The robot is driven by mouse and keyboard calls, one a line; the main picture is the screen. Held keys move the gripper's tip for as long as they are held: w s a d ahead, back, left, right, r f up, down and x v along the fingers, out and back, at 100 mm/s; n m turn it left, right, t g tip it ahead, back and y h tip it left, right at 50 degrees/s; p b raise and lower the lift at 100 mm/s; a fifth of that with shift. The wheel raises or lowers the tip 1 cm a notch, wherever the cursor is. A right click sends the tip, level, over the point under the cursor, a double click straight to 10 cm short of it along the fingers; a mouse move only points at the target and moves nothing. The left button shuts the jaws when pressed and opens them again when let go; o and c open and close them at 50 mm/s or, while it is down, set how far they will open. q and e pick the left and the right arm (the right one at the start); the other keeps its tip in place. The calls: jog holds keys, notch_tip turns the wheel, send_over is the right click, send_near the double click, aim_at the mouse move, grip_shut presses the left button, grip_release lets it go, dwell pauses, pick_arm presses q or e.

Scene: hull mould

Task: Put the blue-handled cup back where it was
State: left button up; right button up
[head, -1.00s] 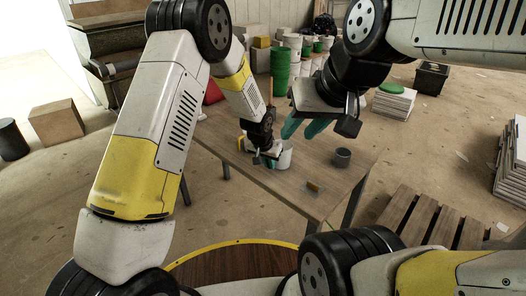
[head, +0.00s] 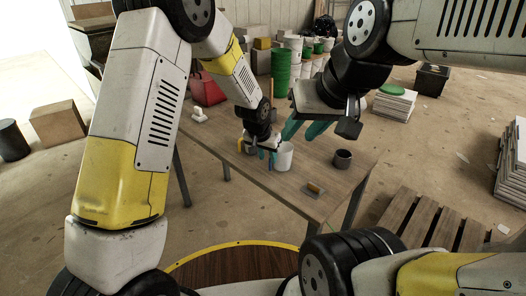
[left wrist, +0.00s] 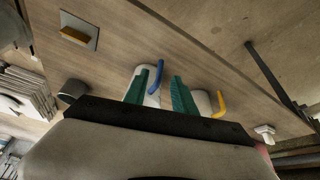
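The blue-handled cup (head: 285,156) is white and stands upright on the table. Its blue handle (left wrist: 156,76) points towards my left gripper. My left gripper (head: 266,154) is low at the cup's left side. In the left wrist view its two green fingers (left wrist: 160,82) are apart, with the handle showing between their tips; I see a gap to the right finger. A white cup with a yellow handle (left wrist: 220,104) stands close by, partly hidden by my gripper; its handle shows in the head view (head: 241,145). My right gripper (head: 302,132) hangs above the table's back, fingers apart and empty.
A dark grey cup (head: 343,159) stands on the table's right side. A flat tool with a yellow-brown grip (head: 314,188) lies near the front edge. A small white object (head: 199,115) is at the far left corner. A pallet (head: 432,218) lies right of the table.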

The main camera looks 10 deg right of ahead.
pick_arm(q)
jog(key=s+a+r+n, duration=0.1)
jog(key=s+a+r, duration=0.2)
jog(key=a+r, duration=0.3)
jog(key=s+a+r+n+t, duration=0.1)
jog(key=s+a+r, duration=0.2)
jog(key=a+r, duration=0.35)
jog(key=s+a+r+n, duration=0.1)
jog(key=s+a+r, duration=0.3)
jog(key=r, duration=0.4)
jog(key=s+a+r+n, duration=0.1)
jog(key=s+a, duration=0.2)
jog(key=s, duration=0.2)
jog(key=s+a+r+n+t, duration=0.1)
jog(key=s+a+r, duration=0.1)
jog(key=s, duration=0.4)
jog(key=s+a+r+n, duration=0.1)
jog(key=s+a+r, duration=0.1)
jog(key=s+a, duration=0.2)
jog(key=shift+s+a+r, duration=0.25)
jog(key=shift+s+a, duration=0.1)
jog(key=shift+s, duration=0.45)
